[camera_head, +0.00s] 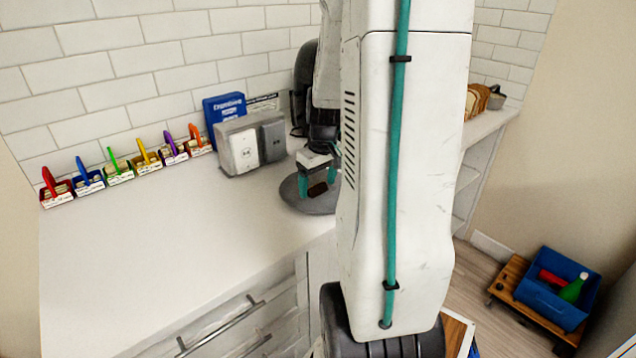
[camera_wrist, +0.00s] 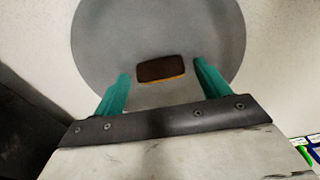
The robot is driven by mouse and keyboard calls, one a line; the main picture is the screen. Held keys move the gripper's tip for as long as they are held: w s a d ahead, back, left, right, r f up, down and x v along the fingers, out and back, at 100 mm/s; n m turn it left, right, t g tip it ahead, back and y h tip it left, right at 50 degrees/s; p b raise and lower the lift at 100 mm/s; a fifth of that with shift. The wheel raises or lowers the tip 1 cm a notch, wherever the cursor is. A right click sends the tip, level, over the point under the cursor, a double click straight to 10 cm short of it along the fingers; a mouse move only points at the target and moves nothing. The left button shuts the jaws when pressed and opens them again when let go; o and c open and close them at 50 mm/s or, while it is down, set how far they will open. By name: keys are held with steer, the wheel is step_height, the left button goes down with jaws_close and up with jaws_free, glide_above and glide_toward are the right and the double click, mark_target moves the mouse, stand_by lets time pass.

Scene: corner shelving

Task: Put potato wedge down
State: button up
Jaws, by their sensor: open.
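The potato wedge (camera_wrist: 162,70) is a small dark brown piece with an orange-brown edge. In the wrist view it lies over a round grey plate (camera_wrist: 105,40), between and slightly beyond my fingertips. My gripper (camera_wrist: 160,85) has teal fingers, spread apart, with a gap on each side of the wedge. In the head view the wedge (camera_head: 317,189) shows beneath my gripper (camera_head: 318,183), low over the grey plate (camera_head: 296,200) on the white counter. My arm hides the right part of the plate there.
A grey double-switch box (camera_head: 250,147) and a blue box (camera_head: 222,108) stand behind the plate. Several coloured-handled bins (camera_head: 120,172) line the wall at left. The white counter (camera_head: 170,245) is clear in front. A blue crate (camera_head: 545,303) sits low at right.

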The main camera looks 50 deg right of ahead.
step_height(320, 180, up, 11)
steer(key=s, duration=0.1)
steer(key=s+a+r+n, duration=0.1)
steer(key=a+r, duration=0.1)
steer(key=a, duration=0.7)
steer(key=s+a+r+n, duration=0.1)
steer(key=a+r, duration=0.2)
steer(key=a, duration=0.6)
steer(key=s+a+f, duration=0.1)
steer(key=s+a, duration=0.8)
steer(key=a, duration=0.3)
steer(key=shift+s+f+n, duration=0.2)
steer(key=shift+s+n, duration=0.1)
steer(key=shift+n, duration=0.1)
steer(key=shift+a, duration=0.1)
